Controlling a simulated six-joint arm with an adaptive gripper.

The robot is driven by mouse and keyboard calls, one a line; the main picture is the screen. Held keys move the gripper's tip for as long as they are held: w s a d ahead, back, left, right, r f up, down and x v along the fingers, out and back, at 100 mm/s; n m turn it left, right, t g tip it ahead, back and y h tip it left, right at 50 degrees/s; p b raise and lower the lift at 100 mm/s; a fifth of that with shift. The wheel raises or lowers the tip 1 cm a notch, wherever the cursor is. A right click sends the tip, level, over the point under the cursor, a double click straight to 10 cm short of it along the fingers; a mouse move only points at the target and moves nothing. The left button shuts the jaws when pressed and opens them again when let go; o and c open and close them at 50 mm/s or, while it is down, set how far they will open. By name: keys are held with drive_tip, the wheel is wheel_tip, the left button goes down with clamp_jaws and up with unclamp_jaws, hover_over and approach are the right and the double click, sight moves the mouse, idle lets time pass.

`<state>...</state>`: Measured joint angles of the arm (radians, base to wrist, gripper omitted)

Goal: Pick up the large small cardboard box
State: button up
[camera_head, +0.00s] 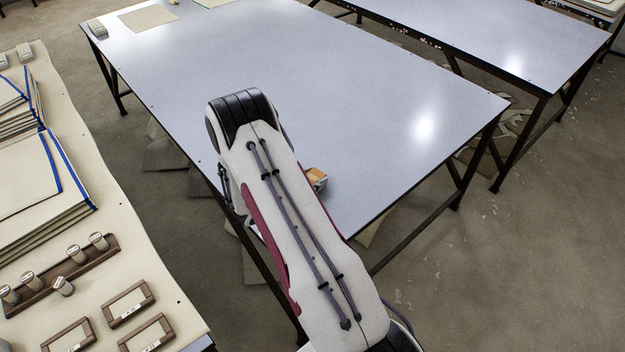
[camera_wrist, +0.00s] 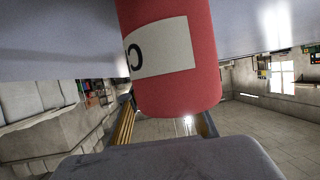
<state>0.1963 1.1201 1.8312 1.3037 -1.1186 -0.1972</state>
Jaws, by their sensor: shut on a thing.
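My gripper (camera_wrist: 165,122) shows in the wrist view, with a finger on each side of a red, rounded object (camera_wrist: 178,85) that has a white label with a dark letter. It is shut on this red object. In the head view my arm hides the gripper and the held object. A small orange and pale item (camera_head: 316,178), perhaps a small box, shows just right of my arm, over the near part of the grey table (camera_head: 400,90). My arm partly hides it, and I cannot tell if it is cardboard. No large cardboard box shows clearly.
A side table at left holds stacked blue-edged boards (camera_head: 45,195), a wooden rack of stamps (camera_head: 62,275) and small wooden frames (camera_head: 128,303). A beige sheet (camera_head: 147,17) lies at the far left of the grey table. Its middle is clear. Another table (camera_head: 500,40) stands behind.

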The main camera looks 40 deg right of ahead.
sight(313, 177)
drive_tip(key=shift+r, duration=0.15)
drive_tip(key=shift+r, duration=4.85)
